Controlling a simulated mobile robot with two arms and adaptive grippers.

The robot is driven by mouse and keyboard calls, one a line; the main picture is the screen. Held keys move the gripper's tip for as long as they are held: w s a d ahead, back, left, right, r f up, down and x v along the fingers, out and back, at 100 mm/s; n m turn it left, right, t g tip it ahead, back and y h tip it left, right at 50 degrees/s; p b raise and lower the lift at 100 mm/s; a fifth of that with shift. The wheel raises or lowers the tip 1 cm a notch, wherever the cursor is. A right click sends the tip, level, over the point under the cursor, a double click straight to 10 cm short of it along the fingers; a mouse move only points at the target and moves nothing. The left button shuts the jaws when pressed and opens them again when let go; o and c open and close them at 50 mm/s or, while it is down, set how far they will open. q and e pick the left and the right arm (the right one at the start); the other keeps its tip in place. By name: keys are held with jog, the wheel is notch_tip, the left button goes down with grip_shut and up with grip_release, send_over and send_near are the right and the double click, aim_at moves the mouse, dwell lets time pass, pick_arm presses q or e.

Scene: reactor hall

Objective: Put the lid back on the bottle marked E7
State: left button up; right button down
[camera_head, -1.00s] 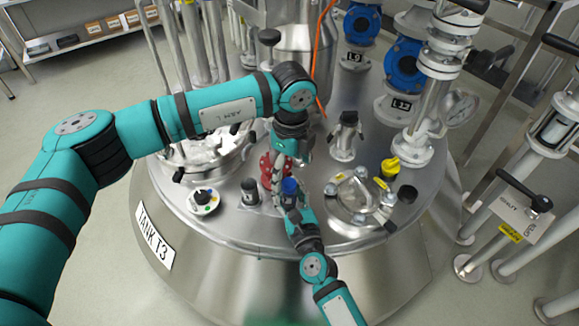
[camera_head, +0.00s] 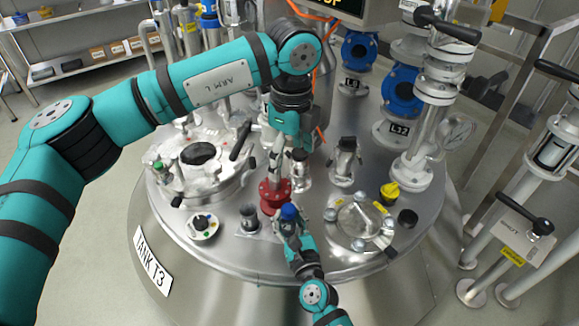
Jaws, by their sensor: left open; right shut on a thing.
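My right gripper (camera_head: 290,226) comes up from below and is shut on an upright bottle. A blue lid (camera_head: 289,212) shows at the top of the bottle. Gripper fingers hide most of the bottle, and no E7 mark can be read. I cannot tell how firmly the lid sits. My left gripper (camera_head: 276,168) points down, open, above and slightly left of the blue lid. It is apart from the lid and appears empty.
A red flange (camera_head: 274,196) stands just behind the bottle. A grey capped fitting (camera_head: 249,218) and a round dial with coloured dots (camera_head: 203,227) are to its left. A round glass port (camera_head: 359,226), a yellow cap (camera_head: 390,192) and a black knob (camera_head: 407,218) are to its right.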

jog(key=shift+s+f, duration=0.15)
jog(key=shift+f, duration=0.25)
jog(key=c, duration=1.4)
grip_release()
jog(key=o, duration=0.6)
jog(key=shift+r, duration=0.3)
jog(key=v, duration=1.2)
